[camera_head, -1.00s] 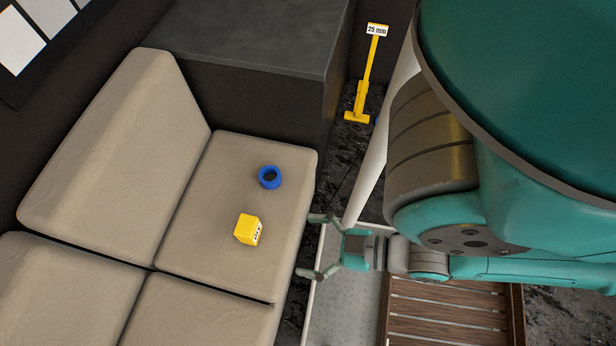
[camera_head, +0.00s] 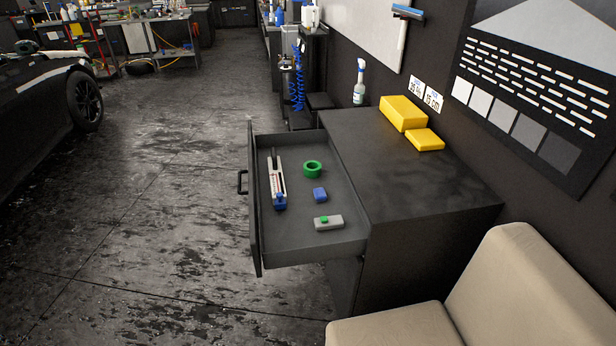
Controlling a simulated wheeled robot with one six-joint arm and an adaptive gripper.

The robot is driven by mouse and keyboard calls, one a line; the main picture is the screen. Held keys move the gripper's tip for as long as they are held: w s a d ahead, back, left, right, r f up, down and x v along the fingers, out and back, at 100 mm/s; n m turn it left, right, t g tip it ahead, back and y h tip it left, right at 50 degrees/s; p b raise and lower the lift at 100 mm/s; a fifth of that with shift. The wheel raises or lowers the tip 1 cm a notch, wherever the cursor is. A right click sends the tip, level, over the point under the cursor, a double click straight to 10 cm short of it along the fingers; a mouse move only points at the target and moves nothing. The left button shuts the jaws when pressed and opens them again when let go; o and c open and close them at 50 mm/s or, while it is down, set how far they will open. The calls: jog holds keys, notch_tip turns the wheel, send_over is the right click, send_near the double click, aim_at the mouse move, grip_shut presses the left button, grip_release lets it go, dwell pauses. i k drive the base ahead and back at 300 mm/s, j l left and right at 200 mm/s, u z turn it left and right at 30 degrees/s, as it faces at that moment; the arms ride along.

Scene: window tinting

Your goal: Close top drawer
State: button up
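The top drawer (camera_head: 312,245) of a dark cabinet (camera_head: 410,190) is pulled out to the left. Its front panel (camera_head: 254,225) carries a dark handle (camera_head: 241,182) on the outer side, facing the open floor. Inside lie a green ring (camera_head: 312,169), a small blue block (camera_head: 320,195), a light grey block with a green button (camera_head: 328,222) and a slim white-and-red tool with a blue end (camera_head: 278,185). My gripper is not in this view.
Yellow boxes (camera_head: 403,113) and a spray bottle (camera_head: 359,82) stand on the cabinet top. A beige sofa (camera_head: 500,290) adjoins the cabinet at lower right. A car (camera_head: 40,110) stands far left. The floor (camera_head: 150,200) left of the drawer is clear.

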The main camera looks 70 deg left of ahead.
aim_at(289, 237)
jog(key=k+j+u, duration=0.1)
jog(key=u, duration=2.05)
